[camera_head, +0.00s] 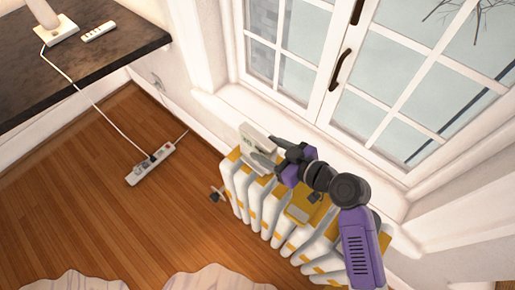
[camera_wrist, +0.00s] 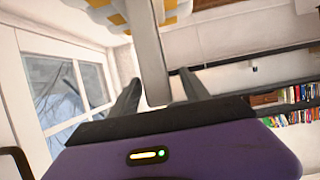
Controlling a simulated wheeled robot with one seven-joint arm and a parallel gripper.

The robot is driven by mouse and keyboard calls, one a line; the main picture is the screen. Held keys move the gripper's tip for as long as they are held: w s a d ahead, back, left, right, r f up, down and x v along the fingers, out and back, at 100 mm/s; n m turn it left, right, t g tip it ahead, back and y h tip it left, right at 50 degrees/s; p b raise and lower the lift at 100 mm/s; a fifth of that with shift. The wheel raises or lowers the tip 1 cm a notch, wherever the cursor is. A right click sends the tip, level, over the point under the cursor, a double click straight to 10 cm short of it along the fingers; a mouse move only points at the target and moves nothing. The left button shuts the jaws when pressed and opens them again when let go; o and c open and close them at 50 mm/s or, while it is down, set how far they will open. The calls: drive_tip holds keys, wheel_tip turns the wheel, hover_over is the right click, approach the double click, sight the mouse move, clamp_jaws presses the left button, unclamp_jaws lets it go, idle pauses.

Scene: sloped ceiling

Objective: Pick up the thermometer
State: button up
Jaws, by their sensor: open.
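The thermometer appears to be the small pale box-like device (camera_head: 254,138) at the far left end of the radiator's top, by the window sill. My gripper (camera_head: 266,152) reaches it from the right with its dark fingers apart, one on each side. In the wrist view, a pale slab (camera_wrist: 147,45), seen edge-on, stands between the two open fingers of my gripper (camera_wrist: 158,92). A gap shows beside each finger, so the fingers do not appear closed on it. The device's face is hidden in the wrist view.
The white and yellow radiator (camera_head: 262,207) stands under the window (camera_head: 330,75). A power strip (camera_head: 151,164) lies on the wooden floor (camera_head: 95,215). A dark tabletop (camera_head: 75,65) at upper left holds a white remote (camera_head: 98,31) and a lamp base (camera_head: 56,30). Floor left of the radiator is mostly clear.

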drive_tip(key=x, duration=0.4)
drive_tip(key=shift+w+p, duration=0.3)
clamp_jaws()
